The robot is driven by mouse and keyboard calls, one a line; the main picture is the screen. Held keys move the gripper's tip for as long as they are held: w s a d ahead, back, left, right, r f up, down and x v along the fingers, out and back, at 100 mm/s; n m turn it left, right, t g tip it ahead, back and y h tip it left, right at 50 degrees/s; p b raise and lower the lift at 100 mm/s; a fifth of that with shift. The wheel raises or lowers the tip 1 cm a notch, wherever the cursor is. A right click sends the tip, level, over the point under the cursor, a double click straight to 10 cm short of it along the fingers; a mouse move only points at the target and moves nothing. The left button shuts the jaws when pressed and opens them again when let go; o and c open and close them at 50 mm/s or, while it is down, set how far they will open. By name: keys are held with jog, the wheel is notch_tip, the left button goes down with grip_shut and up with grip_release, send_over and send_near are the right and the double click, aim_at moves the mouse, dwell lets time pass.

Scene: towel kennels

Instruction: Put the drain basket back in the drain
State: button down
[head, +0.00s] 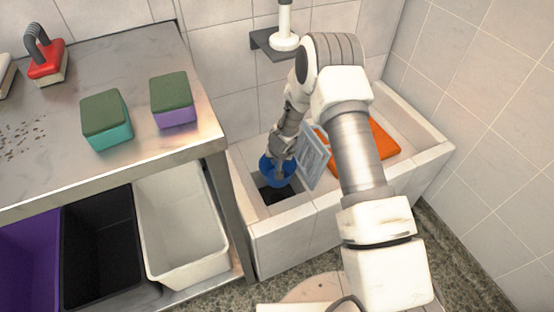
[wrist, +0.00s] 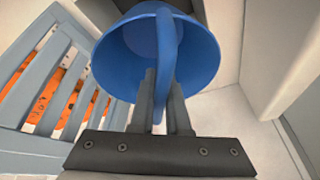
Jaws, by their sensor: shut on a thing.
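The drain basket (head: 268,172) is a blue bowl with a handle arching across it. My gripper (head: 281,163) is shut on that handle, and the wrist view shows the basket (wrist: 120,62) between and beyond the fingers (wrist: 161,95). The basket is over or at the dark drain opening (head: 282,193) in the basin floor. The basket covers part of the opening, and I cannot tell whether it touches the rim. A grey slatted grate (head: 313,158) stands tilted just right of the opening; it also shows at the left of the wrist view (wrist: 30,95).
The tiled basin (head: 290,222) has low walls around the drain. An orange thing (head: 380,143) lies in its right part. Purple, black and white bins (head: 180,225) stand below.

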jog(key=shift+f, duration=6.85)
jog(key=c, duration=0.8)
grip_release()
jog(key=o, duration=0.5)
jog(key=shift+c, duration=0.2)
jog(key=shift+r+p, duration=4.85)
jog(key=shift+r, duration=3.15)
